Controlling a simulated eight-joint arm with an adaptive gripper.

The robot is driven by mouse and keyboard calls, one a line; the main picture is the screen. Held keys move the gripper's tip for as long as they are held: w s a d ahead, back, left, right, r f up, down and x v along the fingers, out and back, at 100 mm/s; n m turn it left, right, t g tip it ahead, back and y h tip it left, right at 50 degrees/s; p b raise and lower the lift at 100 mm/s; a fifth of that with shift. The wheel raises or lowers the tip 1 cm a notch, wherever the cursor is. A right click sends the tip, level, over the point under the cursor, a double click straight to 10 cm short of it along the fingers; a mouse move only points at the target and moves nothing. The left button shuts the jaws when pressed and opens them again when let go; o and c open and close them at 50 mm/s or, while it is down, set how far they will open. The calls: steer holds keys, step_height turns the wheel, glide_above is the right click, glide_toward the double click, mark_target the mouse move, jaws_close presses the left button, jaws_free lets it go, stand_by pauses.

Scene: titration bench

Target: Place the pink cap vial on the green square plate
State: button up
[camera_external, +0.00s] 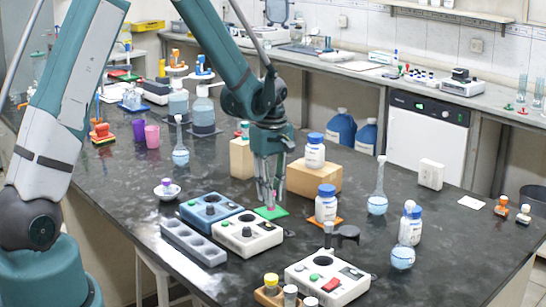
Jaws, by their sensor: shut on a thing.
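The green square plate (280,212) lies flat on the dark bench near the middle, behind the white stirrer box. My gripper (270,200) points straight down over the plate, its fingertips close above it. It is shut on the pink cap vial (271,208), of which only a small pink spot shows between the fingertips. The fingers hide most of the vial. I cannot tell whether the vial touches the plate.
A white stirrer box (247,236) and a blue one (211,210) stand just in front and left. A cardboard box (315,178) and a blue-capped bottle (326,206) on an orange plate stand to the right. A grey rack (193,242) lies front left.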

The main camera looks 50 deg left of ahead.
steer(key=shift+f, duration=0.35)
steer(key=o, duration=0.8)
steer(key=shift+o, duration=0.2)
steer(key=shift+r, duration=0.2)
step_height(320, 180, up, 12)
stand_by(0.3)
steer(key=shift+d+r, duration=0.1)
stand_by(0.7)
